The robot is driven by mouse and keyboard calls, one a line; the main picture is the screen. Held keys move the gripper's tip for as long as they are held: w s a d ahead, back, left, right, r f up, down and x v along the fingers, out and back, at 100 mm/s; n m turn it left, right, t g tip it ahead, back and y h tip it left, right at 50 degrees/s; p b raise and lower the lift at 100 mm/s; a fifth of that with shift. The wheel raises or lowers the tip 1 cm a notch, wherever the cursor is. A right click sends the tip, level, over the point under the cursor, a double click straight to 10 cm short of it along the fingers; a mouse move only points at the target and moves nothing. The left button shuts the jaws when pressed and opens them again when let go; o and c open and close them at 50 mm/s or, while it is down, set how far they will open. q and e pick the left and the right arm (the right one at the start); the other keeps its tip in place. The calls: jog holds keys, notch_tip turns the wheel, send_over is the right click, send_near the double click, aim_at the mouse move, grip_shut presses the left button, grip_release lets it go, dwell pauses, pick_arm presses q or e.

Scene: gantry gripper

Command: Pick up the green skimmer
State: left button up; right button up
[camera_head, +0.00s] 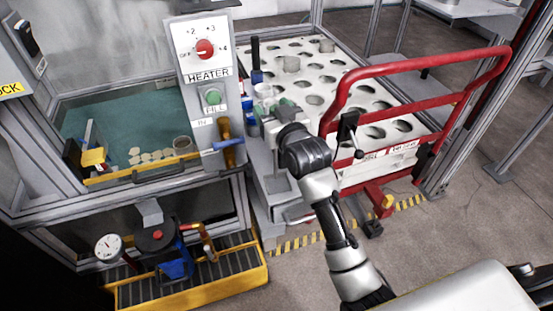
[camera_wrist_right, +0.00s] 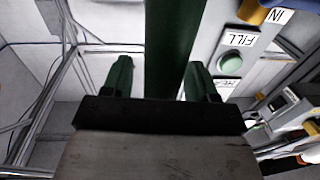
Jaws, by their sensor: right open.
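A long dark green bar, which looks like the handle of the green skimmer (camera_wrist_right: 172,45), stands between the two fingers of my right gripper (camera_wrist_right: 160,78) in the wrist view. The fingers are apart, with a gap showing on both sides of the bar. Its far end is out of that view. In the head view my right gripper (camera_head: 262,93) is beside the heater panel, at the near left corner of the white perforated table. An upright dark handle (camera_head: 256,58) with a blue lower part stands just behind it. The skimmer's head cannot be made out. My left gripper is not in view.
The heater panel (camera_head: 202,48) with a red knob and green button (camera_head: 212,97) stands close left. A tank (camera_head: 120,115) holds floating pale pieces. The white perforated table (camera_head: 335,85) and red rail (camera_head: 420,62) lie to the right. A yellow-edged tray (camera_head: 195,293) is below.

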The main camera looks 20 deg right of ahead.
jog(key=c, duration=1)
